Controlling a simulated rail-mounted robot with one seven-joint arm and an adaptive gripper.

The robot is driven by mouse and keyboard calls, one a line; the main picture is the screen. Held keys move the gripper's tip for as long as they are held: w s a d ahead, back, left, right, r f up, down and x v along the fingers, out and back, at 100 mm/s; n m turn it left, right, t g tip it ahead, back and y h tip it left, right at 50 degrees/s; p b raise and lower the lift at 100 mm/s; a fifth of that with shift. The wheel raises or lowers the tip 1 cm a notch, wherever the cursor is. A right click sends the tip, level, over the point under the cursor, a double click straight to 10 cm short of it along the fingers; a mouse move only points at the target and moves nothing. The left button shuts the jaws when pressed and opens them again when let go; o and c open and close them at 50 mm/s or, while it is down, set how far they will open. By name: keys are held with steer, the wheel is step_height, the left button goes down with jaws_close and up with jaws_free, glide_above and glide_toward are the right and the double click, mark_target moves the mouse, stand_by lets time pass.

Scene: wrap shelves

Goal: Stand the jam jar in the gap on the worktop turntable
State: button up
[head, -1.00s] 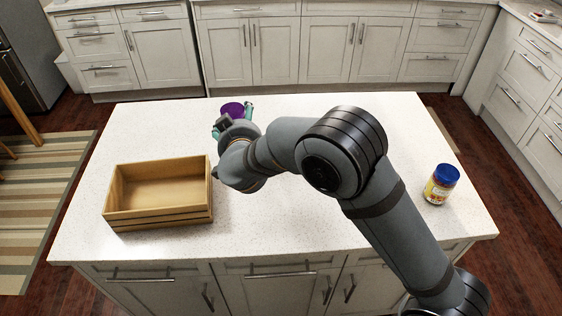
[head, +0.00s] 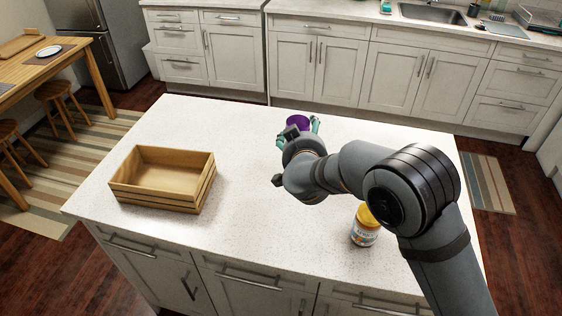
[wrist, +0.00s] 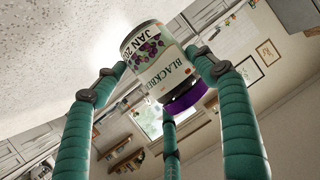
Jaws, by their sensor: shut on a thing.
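The jam jar has a purple lid (head: 298,121) and a pale label with dark berries and lettering starting "BLACKBE". The same jar shows tilted in the wrist view (wrist: 160,62). My gripper (head: 299,131) is shut on it, with teal fingers around the jar's sides in the wrist view (wrist: 155,80). In the head view the jar is at the far part of the island, mostly hidden behind my gripper. I cannot tell whether its base touches the surface. I see no turntable in these views.
An empty wooden crate (head: 121,192) stands on the left of the white island worktop (head: 250,220). A yellow-lidded jar (head: 364,228) stands near the front, close beside my arm in the picture. The worktop between crate and jar is clear. A back counter with a sink (head: 432,14) runs behind.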

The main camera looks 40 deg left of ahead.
steer(key=s+a+f+p, duration=0.1)
steer(key=a+f+p, duration=0.1)
steer(key=s+a+f+p, duration=0.2)
steer(key=a+f, duration=0.1)
steer(key=s+a+f+p, duration=0.1)
steer(key=a+f+p, duration=0.1)
steer(key=f, duration=0.1)
steer(key=shift+s+a+f, duration=0.2)
steer(key=shift+s+a, duration=0.15)
steer(key=shift+s, duration=0.05)
steer(key=shift+f, duration=0.4)
steer(key=shift+f, duration=0.15)
steer(key=o, duration=1.7)
steer(key=shift+s, duration=0.1)
steer(key=shift+c, duration=0.2)
steer(key=b+v, duration=0.4)
steer(key=v, duration=0.8)
steer(key=shift+d, duration=0.1)
